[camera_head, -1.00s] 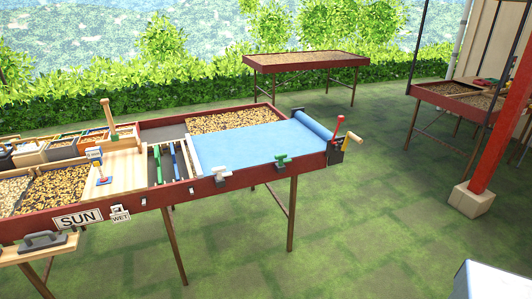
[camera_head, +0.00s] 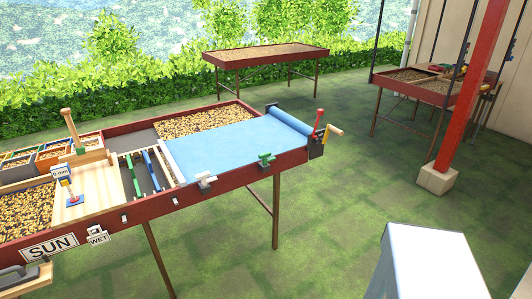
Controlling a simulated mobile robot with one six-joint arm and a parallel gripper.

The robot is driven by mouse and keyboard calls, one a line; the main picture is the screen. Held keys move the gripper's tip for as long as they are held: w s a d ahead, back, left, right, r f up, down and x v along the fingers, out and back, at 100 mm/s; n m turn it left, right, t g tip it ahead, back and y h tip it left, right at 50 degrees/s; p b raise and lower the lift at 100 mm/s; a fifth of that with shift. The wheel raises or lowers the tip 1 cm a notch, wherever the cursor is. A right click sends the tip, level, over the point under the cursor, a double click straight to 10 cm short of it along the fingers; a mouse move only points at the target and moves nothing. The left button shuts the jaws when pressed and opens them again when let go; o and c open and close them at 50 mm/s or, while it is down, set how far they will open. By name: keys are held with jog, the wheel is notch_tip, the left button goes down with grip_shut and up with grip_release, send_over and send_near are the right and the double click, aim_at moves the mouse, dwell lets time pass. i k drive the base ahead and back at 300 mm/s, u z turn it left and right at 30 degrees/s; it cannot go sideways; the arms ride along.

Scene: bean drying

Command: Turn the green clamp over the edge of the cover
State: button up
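The green clamp (camera_head: 266,160) sits on the front rim of the red drying table, at the near edge of the blue cover (camera_head: 225,146). I cannot tell at this size whether it grips the cover's edge. A white clamp (camera_head: 206,181) sits on the same rim to its left. The cover lies flat over part of the beans, with a rolled part (camera_head: 290,122) at its right end. My gripper is not in view.
A crank with red and yellow handles (camera_head: 320,133) stands at the table's right end. A red post (camera_head: 467,90) on a stone base stands at right. A white block-like shape (camera_head: 430,262) fills the lower right.

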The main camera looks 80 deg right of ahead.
aim_at(264, 156)
jog(key=z, duration=0.5)
jog(key=i, duration=0.85)
jog(key=z, duration=0.45)
